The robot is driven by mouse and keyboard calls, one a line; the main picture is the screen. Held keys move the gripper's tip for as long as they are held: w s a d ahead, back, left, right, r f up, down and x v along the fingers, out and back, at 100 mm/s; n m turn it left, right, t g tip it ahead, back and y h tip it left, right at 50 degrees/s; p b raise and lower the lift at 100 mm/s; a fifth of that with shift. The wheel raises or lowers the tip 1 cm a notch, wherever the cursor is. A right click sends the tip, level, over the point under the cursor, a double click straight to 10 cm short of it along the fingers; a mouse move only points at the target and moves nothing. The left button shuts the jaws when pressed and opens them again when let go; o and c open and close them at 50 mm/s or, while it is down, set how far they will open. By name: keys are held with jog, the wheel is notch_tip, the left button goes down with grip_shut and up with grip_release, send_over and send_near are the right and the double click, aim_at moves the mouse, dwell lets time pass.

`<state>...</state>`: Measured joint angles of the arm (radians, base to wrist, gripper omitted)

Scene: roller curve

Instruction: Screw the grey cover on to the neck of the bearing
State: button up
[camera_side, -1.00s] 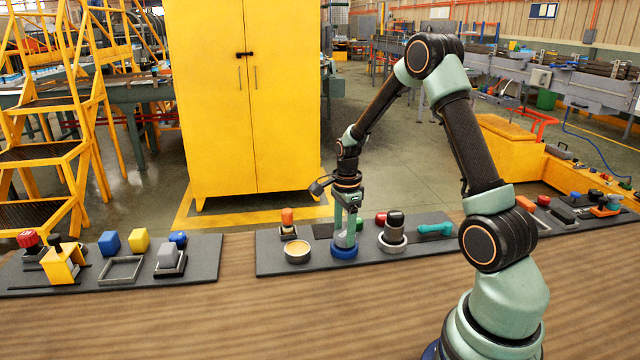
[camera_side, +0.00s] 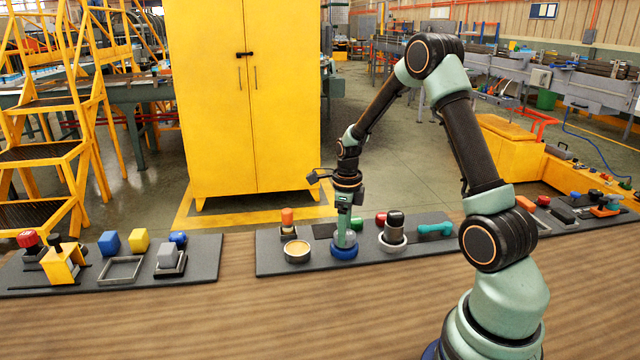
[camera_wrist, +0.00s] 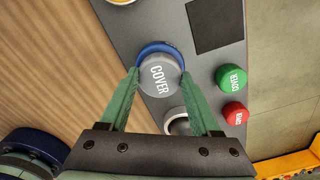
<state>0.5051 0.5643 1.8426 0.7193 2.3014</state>
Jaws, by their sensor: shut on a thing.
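The grey cover (camera_wrist: 160,78), round and lettered COVER, is between the two fingers of my gripper (camera_wrist: 160,82) in the wrist view. My gripper is shut on it. Under the cover a blue ring (camera_wrist: 152,47) shows, which looks like the bearing. In the side view the blue bearing (camera_side: 344,250) stands on the dark grey board, with my gripper (camera_side: 345,240) pointing straight down over it. The cover's lower edge and the neck are hidden, so I cannot tell how far the cover sits down.
On the same board (camera_side: 275,263) stand a tan-topped round dish (camera_side: 297,252), an orange-topped piece (camera_side: 287,217), a black-topped cylinder in a ring (camera_side: 395,228) and a teal tool (camera_side: 435,229). A green COVER button (camera_wrist: 231,78) and a red button (camera_wrist: 235,114) are close by.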

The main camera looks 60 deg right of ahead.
jog(key=m, duration=0.6)
jog(key=shift+s+a+f, duration=0.1)
jog(key=shift+s+a, duration=0.15)
jog(key=shift+a, duration=0.1)
jog(key=o, duration=1.4)
jog(key=shift+c, duration=0.2)
jog(key=shift+o, duration=0.3)
jog(key=shift+d, duration=0.1)
jog(key=shift+w, duration=0.1)
jog(key=shift+c, duration=0.5)
jog(key=n, duration=0.6)
jog(key=shift+d+n, duration=0.1)
jog(key=shift+n, duration=0.2)
